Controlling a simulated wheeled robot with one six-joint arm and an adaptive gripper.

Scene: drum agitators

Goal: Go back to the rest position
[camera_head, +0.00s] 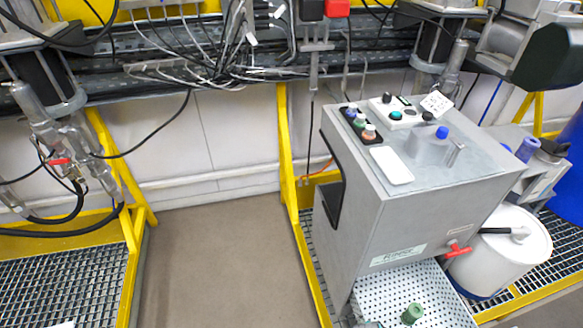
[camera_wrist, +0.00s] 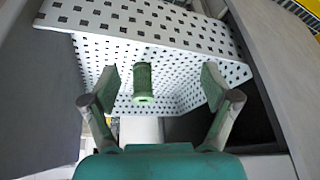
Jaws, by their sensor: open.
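My gripper (camera_wrist: 160,76) is open in the wrist view, its two fingers spread wide at left and right. A green ribbed cylinder (camera_wrist: 143,84) shows between the fingers, nearer the left one, with a visible gap on both sides. It appears to be on the white perforated tray (camera_wrist: 215,42), apart from my fingers. In the head view a green cylinder (camera_head: 411,313) stands on the perforated tray (camera_head: 440,285) at the bottom edge. My gripper cannot be made out clearly in the head view.
A grey control cabinet (camera_head: 400,220) with buttons stands directly behind the tray. A white drum (camera_head: 515,250) with a red-handled valve (camera_head: 457,249) is to its right. Yellow frames (camera_head: 290,170) and cables (camera_head: 210,50) line the back. The floor (camera_head: 220,260) at left centre is clear.

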